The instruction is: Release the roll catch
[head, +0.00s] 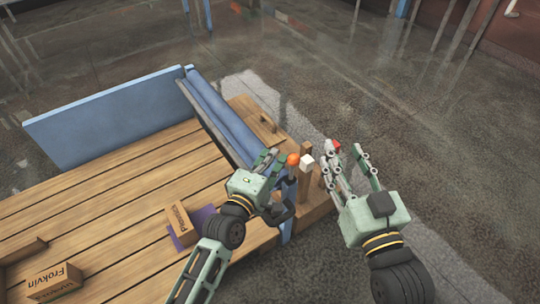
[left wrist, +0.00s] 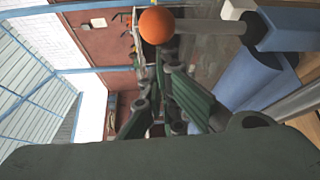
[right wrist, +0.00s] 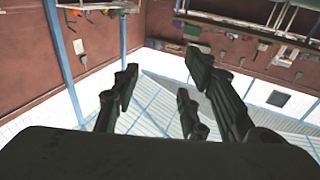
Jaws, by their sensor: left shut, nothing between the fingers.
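An orange ball knob (head: 293,159) stands at the near end of the long blue roll (head: 222,112). In the left wrist view the knob (left wrist: 156,25) sits on the end of a grey rod; I cannot tell for certain that this is the roll catch. My left gripper (head: 272,160) is shut and empty, just left of the knob in the head view. In the left wrist view its fingers (left wrist: 165,95) are below the knob, apparently not holding it. My right gripper (head: 350,158) is open and empty, to the right of the knob.
Labelled wooden boxes (head: 181,223) (head: 52,281) lie on the plank table (head: 110,205). A blue panel (head: 105,118) edges its back. Floor at right is clear.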

